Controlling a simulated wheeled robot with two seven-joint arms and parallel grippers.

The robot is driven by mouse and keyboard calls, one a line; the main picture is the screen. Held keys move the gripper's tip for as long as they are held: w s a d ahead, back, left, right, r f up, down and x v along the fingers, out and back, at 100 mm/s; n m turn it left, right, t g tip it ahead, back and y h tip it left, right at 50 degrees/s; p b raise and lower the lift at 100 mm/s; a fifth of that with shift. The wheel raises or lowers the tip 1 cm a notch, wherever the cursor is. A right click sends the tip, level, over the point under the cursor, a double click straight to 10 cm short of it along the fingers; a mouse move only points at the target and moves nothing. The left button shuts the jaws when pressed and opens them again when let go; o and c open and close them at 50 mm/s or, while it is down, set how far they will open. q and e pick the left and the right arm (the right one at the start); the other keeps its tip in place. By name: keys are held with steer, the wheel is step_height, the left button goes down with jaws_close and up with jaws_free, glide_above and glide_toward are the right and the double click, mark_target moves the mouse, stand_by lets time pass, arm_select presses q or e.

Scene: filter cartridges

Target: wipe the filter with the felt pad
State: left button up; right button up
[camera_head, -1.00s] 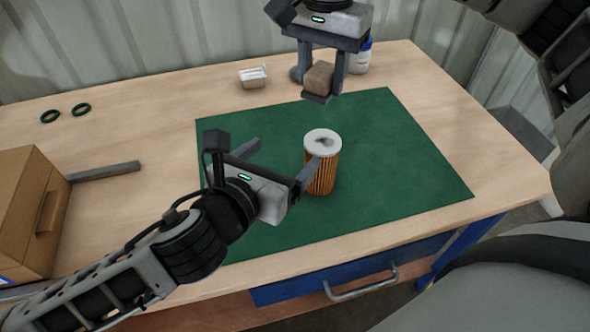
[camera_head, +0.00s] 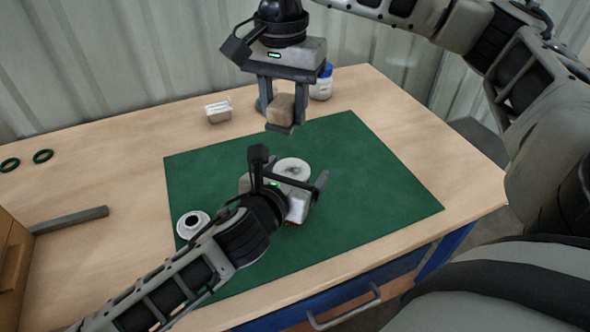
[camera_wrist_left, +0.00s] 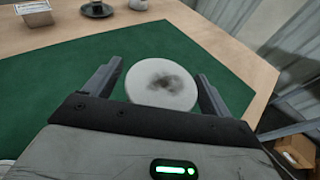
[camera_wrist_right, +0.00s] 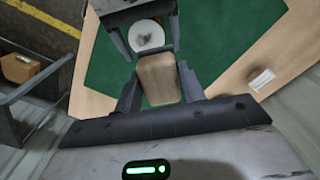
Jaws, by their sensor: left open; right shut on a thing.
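The filter (camera_head: 293,169) stands upright on the green mat; its white round top has a dark grey smudge. My left gripper (camera_head: 291,178) is open, with a finger on either side of the filter. In the left wrist view the filter top (camera_wrist_left: 160,84) lies between the fingers; I cannot tell whether they touch it. The filter's pleated side is hidden by my left gripper in the head view. My right gripper (camera_head: 281,122) is shut on the tan felt pad (camera_head: 281,106), held above and behind the filter. The right wrist view shows the pad (camera_wrist_right: 158,80) and the smudged top (camera_wrist_right: 146,35).
A white ring-like part with a dark centre (camera_head: 193,224) lies on the mat (camera_head: 380,190) at left. A white tub (camera_head: 218,111) and a blue-capped bottle (camera_head: 321,84) stand behind. A grey bar (camera_head: 70,220) and dark rings (camera_head: 43,156) lie left. The mat's right side is clear.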

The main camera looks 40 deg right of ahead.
arm_select(q)
steer(key=shift+w+d, duration=0.15)
steer(key=shift+d, duration=0.05)
steer(key=c, duration=1.1)
steer(key=shift+o, duration=0.2)
arm_select(e)
glide_above(285, 160)
steer(key=shift+f, duration=2.75)
